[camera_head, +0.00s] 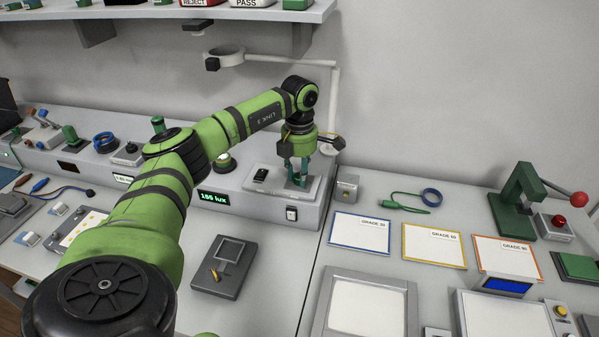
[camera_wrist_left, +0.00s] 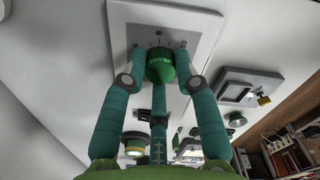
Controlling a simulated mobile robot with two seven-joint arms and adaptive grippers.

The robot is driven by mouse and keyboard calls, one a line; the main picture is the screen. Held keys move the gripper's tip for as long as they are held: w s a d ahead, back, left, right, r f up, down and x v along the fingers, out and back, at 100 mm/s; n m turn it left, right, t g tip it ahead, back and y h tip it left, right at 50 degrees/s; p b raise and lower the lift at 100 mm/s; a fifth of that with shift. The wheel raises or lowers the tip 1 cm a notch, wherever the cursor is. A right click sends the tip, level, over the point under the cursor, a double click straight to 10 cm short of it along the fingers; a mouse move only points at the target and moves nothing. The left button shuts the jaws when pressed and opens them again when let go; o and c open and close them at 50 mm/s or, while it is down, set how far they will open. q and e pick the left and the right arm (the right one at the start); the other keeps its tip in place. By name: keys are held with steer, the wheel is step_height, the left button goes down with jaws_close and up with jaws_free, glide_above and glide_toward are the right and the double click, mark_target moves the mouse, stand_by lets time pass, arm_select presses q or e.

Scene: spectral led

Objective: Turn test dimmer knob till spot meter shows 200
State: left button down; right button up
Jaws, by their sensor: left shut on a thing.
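The green dimmer knob (camera_wrist_left: 160,66) sits on a light plate in the left wrist view, with small marks beside it. My left gripper (camera_head: 297,180) points down over the instrument box and is shut on the knob, one finger on each side. In the head view the fingers mostly hide the knob. The spot meter display (camera_head: 214,197) on the box's front face shows green digits that look like 186 lux, though they are small. My right gripper is not in view.
A black switch (camera_head: 260,175) lies left of the gripper on the box top, and a white rocker switch (camera_head: 291,214) is on its front. A grey device (camera_head: 225,267) lies in front. Grade cards (camera_head: 360,233) lie right. A lamp arm (camera_head: 334,100) stands behind.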

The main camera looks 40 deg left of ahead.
mark_target(299, 175)
arm_select(q)
steer(key=m, duration=0.5)
steer(key=shift+s+f+m, duration=0.1)
steer(key=shift+m, duration=0.2)
steer(key=m, duration=0.5)
steer(key=shift+m, duration=0.3)
steer(key=c, duration=0.9)
jaws_free()
steer(key=shift+c, duration=0.2)
steer(key=shift+r, duration=0.5)
step_height(299, 175, up, 11)
